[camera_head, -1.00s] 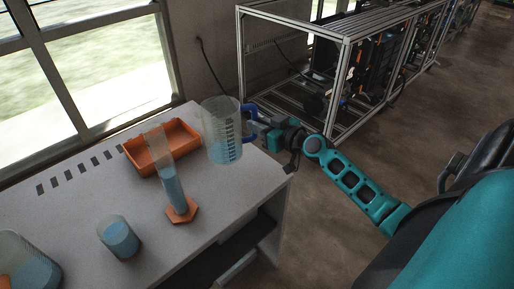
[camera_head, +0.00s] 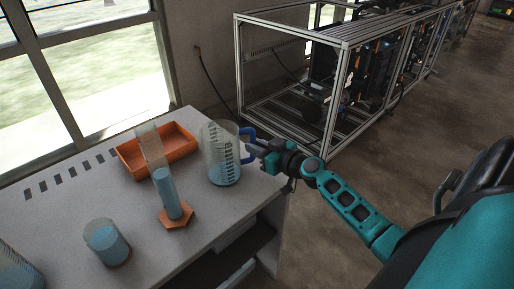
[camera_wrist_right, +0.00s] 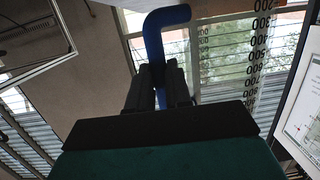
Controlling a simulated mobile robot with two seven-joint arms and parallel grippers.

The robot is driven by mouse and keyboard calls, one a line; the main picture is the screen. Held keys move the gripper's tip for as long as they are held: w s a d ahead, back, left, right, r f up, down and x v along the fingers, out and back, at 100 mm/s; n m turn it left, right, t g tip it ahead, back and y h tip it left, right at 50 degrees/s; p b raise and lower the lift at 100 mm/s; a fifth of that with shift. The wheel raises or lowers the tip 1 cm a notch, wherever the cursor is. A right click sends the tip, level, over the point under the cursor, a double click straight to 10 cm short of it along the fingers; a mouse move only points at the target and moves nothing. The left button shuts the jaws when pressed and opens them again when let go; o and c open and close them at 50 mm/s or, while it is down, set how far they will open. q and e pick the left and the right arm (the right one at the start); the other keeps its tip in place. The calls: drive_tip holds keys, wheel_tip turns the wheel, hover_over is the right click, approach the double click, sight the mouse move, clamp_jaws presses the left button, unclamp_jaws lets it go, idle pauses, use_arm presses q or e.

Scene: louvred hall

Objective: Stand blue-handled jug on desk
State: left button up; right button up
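The blue-handled jug (camera_head: 221,160) is a clear, graduated beaker with blue liquid low inside. It is upright at the right end of the grey desk (camera_head: 95,195), and its base appears to rest on the top. Its blue handle (camera_head: 247,146) points right, towards my right gripper (camera_head: 259,149). In the right wrist view the handle (camera_wrist_right: 167,38) runs down between the two fingers of my right gripper (camera_wrist_right: 160,82), which look closed on it. The jug's graduation marks show behind. My left gripper is not in view.
Left of the jug stand a tall cylinder (camera_head: 164,180) on an orange hexagonal base and an orange tray (camera_head: 183,145). A beaker of blue liquid (camera_head: 106,243) is nearer, with another vessel (camera_head: 15,272) at the lower left. A metal frame (camera_head: 335,95) stands behind my right arm.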

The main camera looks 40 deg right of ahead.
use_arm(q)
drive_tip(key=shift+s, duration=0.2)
use_arm(e)
drive_tip(key=o, duration=0.4)
drive_tip(key=shift+r+p, duration=0.2)
drive_tip(key=shift+p, duration=0.1)
drive_tip(key=s+d+r+b, duration=0.1)
drive_tip(key=s+r+b, duration=0.1)
drive_tip(key=s, duration=1)
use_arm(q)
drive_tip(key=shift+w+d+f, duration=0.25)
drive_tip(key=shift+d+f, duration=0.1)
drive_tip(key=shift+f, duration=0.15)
use_arm(e)
drive_tip(key=s+a+f+g, duration=0.2)
drive_tip(key=s+a+f, duration=0.2)
drive_tip(key=a+f, duration=0.3)
drive_tip(key=s+a+f+n+g+y, duration=0.1)
drive_tip(key=s+a+f+g, duration=0.2)
drive_tip(key=a+f, duration=0.5)
drive_tip(key=s+a, duration=0.1)
drive_tip(key=a, duration=0.7)
drive_tip(key=shift+a, duration=0.15)
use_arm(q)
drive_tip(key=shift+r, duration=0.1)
use_arm(e)
drive_tip(key=shift+s, duration=0.1)
